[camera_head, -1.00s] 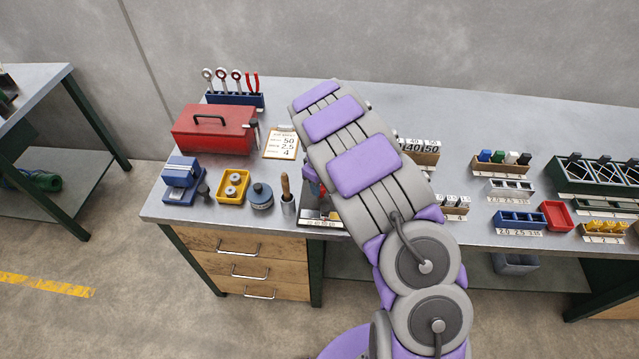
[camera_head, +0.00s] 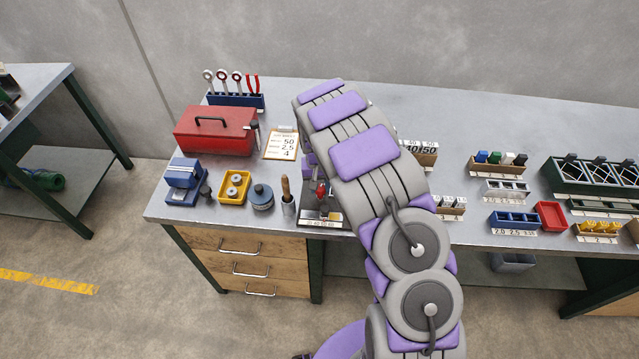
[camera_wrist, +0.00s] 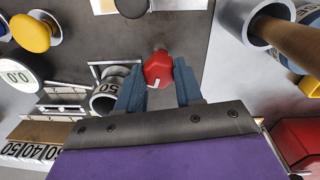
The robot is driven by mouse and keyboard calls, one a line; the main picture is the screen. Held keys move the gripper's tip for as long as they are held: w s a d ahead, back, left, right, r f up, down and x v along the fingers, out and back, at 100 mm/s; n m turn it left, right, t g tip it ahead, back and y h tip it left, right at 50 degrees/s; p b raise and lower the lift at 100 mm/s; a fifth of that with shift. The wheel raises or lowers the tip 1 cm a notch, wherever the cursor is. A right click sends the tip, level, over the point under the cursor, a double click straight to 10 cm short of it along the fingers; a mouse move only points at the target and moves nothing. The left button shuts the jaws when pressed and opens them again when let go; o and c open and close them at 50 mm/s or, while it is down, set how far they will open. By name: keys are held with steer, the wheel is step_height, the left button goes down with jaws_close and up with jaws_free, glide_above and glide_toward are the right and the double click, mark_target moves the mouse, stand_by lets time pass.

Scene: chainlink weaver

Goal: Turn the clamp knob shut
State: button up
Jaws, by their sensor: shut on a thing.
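The red clamp knob (camera_wrist: 158,70) with a white mark shows in the wrist view between the two blue fingertips. My gripper (camera_wrist: 160,85) is shut on it. A grey ring-shaped part marked 50 (camera_wrist: 104,98) sits just left of the knob in the wrist view. In the head view the dark fixture (camera_head: 318,218) with a numbered front strip stands near the bench's front edge, and a red part of it (camera_head: 321,190) shows. My arm hides much of the fixture and my fingers in the head view.
A tool cup (camera_head: 289,207), a blue round tin (camera_head: 262,197) and a yellow tray (camera_head: 235,187) stand left of the fixture. A red toolbox (camera_head: 215,128) is behind them. A yellow button (camera_wrist: 30,34) is at the wrist view's upper left. Labelled bins fill the bench's right side.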

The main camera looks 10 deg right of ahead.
steer(key=m, duration=0.3)
steer(key=shift+s+f+m, duration=0.1)
steer(key=shift+m, duration=0.3)
steer(key=shift+m+g, duration=0.3)
steer(key=shift+m, duration=1.6)
steer(key=o, duration=1)
steer(key=shift+a, duration=0.1)
steer(key=shift+o, duration=0.2)
step_height(320, 180, up, 17)
steer(key=p, duration=0.1)
steer(key=shift+w+a+r+p, duration=0.2)
steer(key=shift+w+a+p, duration=0.1)
steer(key=shift+w+p, duration=0.1)
